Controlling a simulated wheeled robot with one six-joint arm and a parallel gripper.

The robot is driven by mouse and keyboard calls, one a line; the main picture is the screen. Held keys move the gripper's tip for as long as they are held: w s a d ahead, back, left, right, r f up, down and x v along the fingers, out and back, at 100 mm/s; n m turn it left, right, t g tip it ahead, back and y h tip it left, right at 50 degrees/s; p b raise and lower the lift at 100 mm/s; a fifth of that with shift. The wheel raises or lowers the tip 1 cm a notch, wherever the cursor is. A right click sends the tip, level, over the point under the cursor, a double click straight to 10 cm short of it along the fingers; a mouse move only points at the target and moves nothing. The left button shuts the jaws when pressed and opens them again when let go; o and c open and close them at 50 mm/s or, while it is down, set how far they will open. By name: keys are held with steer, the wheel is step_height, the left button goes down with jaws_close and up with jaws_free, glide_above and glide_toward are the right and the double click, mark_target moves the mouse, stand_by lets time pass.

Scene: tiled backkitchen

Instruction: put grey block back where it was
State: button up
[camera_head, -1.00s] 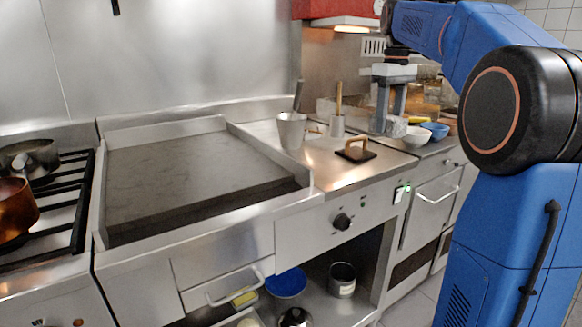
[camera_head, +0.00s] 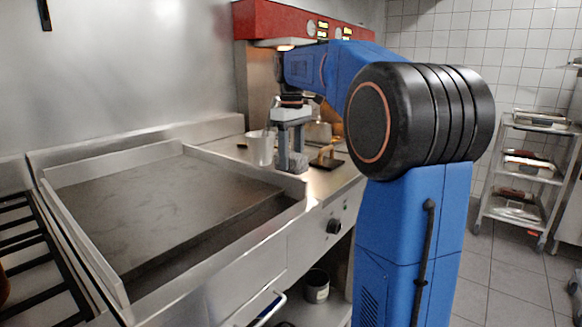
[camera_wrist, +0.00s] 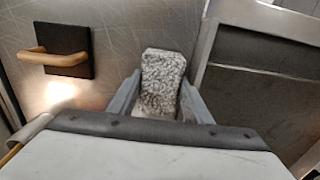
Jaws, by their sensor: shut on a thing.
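The grey block (camera_wrist: 161,82) is a rough, speckled piece between the two fingers of my gripper (camera_wrist: 160,98) in the wrist view. My gripper is shut on it. In the head view, my gripper (camera_head: 291,158) points down over the steel counter, just past the right edge of the griddle. The block is small and hard to make out there between the fingertips. I cannot tell whether it touches the counter.
The griddle (camera_head: 160,205) with raised rims lies left of my gripper in the head view. A metal pot (camera_head: 261,149) stands just left of it. A black press with a wooden handle (camera_wrist: 62,54) lies close by. A shelf trolley (camera_head: 520,170) stands far right.

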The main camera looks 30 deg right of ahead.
mark_target(292, 166)
steer(key=shift+f, duration=1.45)
steer(key=shift+f, duration=0.15)
steer(key=o, duration=1.5)
step_height(292, 166, up, 12)
steer(key=shift+r, duration=0.15)
